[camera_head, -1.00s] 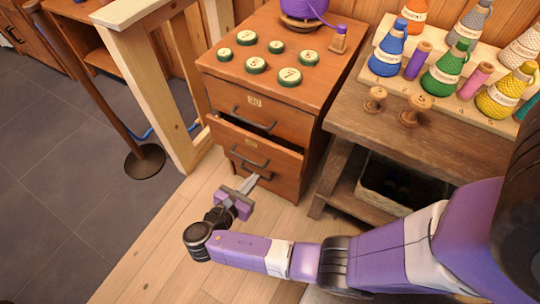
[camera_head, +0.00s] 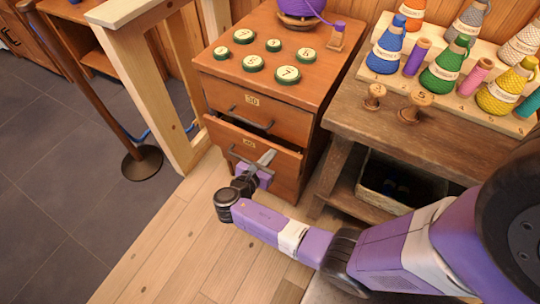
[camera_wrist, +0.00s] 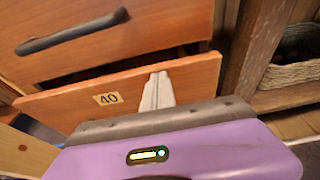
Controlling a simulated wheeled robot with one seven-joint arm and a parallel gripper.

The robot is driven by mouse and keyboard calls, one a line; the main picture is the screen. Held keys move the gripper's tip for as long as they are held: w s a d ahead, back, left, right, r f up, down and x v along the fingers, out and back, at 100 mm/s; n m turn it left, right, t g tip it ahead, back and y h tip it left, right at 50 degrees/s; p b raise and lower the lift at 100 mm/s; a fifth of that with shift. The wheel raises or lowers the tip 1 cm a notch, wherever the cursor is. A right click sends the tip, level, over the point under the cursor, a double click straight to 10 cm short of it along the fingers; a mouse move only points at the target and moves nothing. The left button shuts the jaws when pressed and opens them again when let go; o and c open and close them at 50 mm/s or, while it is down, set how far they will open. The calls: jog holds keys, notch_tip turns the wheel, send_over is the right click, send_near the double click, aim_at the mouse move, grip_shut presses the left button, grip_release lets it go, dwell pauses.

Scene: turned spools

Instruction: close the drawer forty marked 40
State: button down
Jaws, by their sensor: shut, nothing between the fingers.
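The drawer marked 40 (camera_head: 228,135) stands partly open in the wooden cabinet, below the drawer marked 30 (camera_head: 285,122). A dark gap shows above its front panel. In the wrist view, drawer 40's front (camera_wrist: 55,105) carries a pale label reading 40. My gripper (camera_head: 268,158) is shut and empty, in front of the right part of drawer 40's panel. In the wrist view the shut fingertips (camera_wrist: 158,88) overlap the panel to the right of the label, near its top edge. I cannot tell whether they touch it.
Numbered green-rimmed discs (camera_head: 288,75) and a purple spool (camera_head: 300,8) sit on the cabinet top. A wooden bench (camera_head: 350,118) with thread cones stands at right, a basket (camera_head: 365,190) under it. A post base (camera_head: 142,163) stands at left. The floor left of my arm is clear.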

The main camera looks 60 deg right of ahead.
aim_at(277, 145)
jog(key=shift+d+p, duration=1)
jog(key=shift+d, duration=1.6)
jog(key=shift+r, duration=0.1)
